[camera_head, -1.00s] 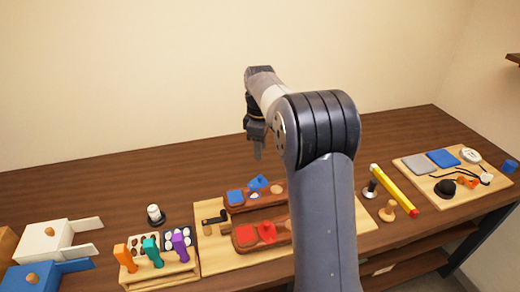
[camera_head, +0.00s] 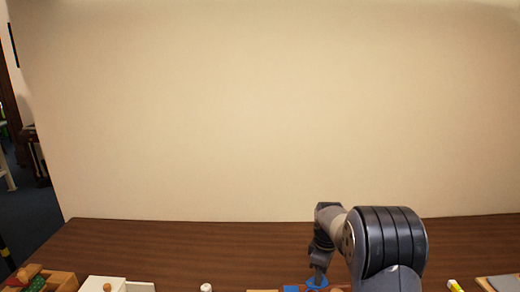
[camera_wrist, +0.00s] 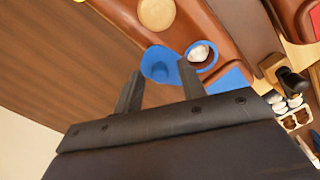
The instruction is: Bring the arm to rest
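My gripper (camera_wrist: 160,82) is open in the wrist view, with a clear gap between its two dark fingers. A blue piece (camera_wrist: 158,63) lies just beyond the fingertips, and I see nothing held between them. A blue ring (camera_wrist: 202,55) with a white thing inside sits beside it near the right finger. Both are by a brown wooden holder (camera_wrist: 205,22). In the head view my gripper (camera_head: 319,270) points down at the bottom of the picture, close to blue pieces (camera_head: 292,288). Whether it touches them I cannot tell.
The brown table (camera_head: 200,245) is bare toward the wall. A white box (camera_head: 103,284) and a wooden tray (camera_head: 52,281) are cut off at the bottom left. A board (camera_head: 497,284) is at the bottom right. A red pad (camera_wrist: 315,18) shows in the wrist view.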

